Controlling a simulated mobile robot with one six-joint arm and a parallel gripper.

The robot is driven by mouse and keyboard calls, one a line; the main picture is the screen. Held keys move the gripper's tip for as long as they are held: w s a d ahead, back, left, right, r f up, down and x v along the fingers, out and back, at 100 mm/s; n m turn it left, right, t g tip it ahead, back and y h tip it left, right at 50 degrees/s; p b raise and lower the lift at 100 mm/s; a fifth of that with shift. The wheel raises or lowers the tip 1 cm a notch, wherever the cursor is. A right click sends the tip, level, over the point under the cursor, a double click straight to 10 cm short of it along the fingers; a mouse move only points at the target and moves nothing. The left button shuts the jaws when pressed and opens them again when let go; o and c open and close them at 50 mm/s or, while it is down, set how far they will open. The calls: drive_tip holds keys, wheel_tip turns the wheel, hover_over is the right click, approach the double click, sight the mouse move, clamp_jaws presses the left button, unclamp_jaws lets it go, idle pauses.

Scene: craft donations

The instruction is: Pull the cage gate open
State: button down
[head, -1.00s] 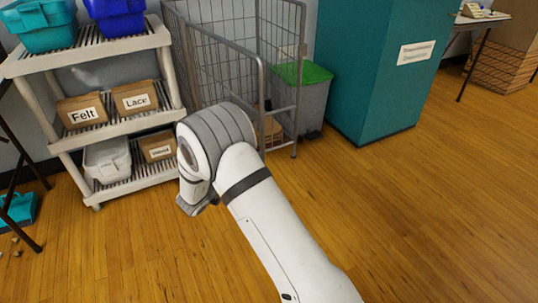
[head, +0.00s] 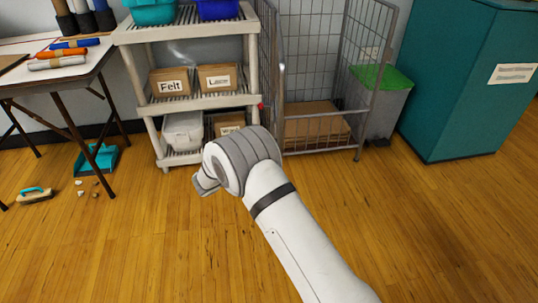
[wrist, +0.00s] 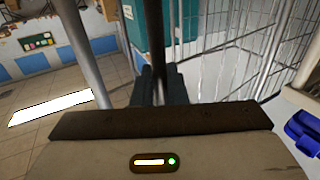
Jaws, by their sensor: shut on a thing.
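The wire cage (head: 320,130) stands against the back wall with its front largely open. Its gate (head: 272,40) swings out at the cage's left side, almost edge-on in the head view. In the wrist view my gripper's dark fingers (wrist: 159,88) close around a dark vertical bar (wrist: 154,40), which appears to be the gate's edge post. In the head view my fingers are hidden by my wrist.
A white shelf (head: 187,104) with bins and boxes stands close left of the gate. Cardboard (head: 317,118) lies in the cage. A grey bin with a green lid (head: 380,105) and a teal cabinet (head: 460,80) are on the right.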

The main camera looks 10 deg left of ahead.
drive_tip(key=shift+w+r, duration=0.2)
drive_tip(key=c, duration=1.8)
unclamp_jaws()
drive_tip(key=shift+d, duration=0.1)
drive_tip(key=shift+o, duration=1.3)
drive_tip(key=shift+f, duration=0.15)
drive_tip(key=shift+s, duration=0.1)
drive_tip(key=p+v, duration=0.2)
drive_tip(key=v, duration=0.5)
drive_tip(key=shift+s+a, duration=0.25)
